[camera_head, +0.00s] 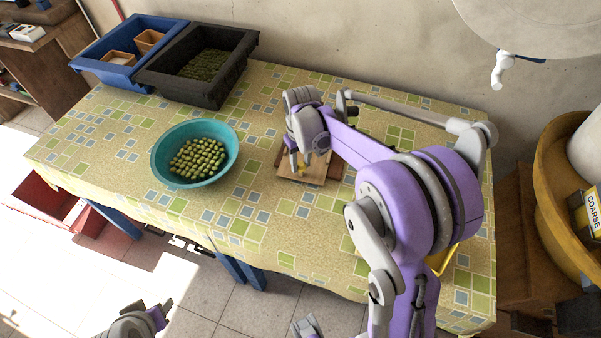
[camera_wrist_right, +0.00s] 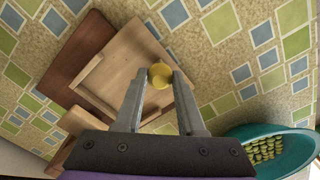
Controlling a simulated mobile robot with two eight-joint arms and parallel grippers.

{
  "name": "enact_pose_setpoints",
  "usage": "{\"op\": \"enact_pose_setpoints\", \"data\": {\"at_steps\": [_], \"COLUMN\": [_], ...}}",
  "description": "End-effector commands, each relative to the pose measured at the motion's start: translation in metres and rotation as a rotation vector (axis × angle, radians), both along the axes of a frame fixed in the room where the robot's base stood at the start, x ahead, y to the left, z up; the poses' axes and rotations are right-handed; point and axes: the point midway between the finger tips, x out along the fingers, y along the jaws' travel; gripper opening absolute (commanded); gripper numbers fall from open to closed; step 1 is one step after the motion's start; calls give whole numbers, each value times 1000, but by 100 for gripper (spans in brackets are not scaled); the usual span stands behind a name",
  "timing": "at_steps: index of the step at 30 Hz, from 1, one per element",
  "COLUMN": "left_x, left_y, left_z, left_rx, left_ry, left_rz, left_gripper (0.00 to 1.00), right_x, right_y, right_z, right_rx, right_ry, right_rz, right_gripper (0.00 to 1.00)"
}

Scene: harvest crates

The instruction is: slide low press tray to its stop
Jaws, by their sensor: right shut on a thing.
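The low press tray (camera_wrist_right: 118,65) is a pale wooden tray with a low rim, lying on a darker brown board (camera_wrist_right: 80,50). In the head view the tray (camera_head: 314,174) lies on the table below my right gripper (camera_head: 300,160), which partly hides it. In the right wrist view my right gripper (camera_wrist_right: 160,88) has its fingertips on both sides of a round yellow knob (camera_wrist_right: 160,75) at the tray's edge and is shut on it. My left gripper (camera_head: 150,316) is only partly in view at the bottom left, away from the tray; its jaws are unclear.
A teal bowl (camera_head: 160,172) of green olives stands left of the tray. A black crate (camera_head: 170,80) and a blue crate (camera_head: 92,58) stand at the table's back left. The patterned tablecloth (camera_head: 85,140) is clear at the left.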

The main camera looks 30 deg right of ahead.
Motion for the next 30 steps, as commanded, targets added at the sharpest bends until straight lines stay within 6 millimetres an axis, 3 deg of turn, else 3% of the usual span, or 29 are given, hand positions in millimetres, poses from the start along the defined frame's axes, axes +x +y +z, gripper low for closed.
{"op": "enact_pose_setpoints", "data": {"at_steps": [24,25,30], "left_x": [0,0,0], "left_y": [0,0,0], "left_z": [1,1,1], "left_rx": [0,0,0], "left_ry": [0,0,0], "left_rz": [0,0,0], "left_gripper": [50,50,50], "right_x": [22,22,21], "right_y": [-23,-23,-22], "right_z": [0,0,0], "right_rx": [0,0,0], "right_ry": [-1,-1,-1], "right_rz": [-1,-1,-1], "right_gripper": [0,44,73]}}
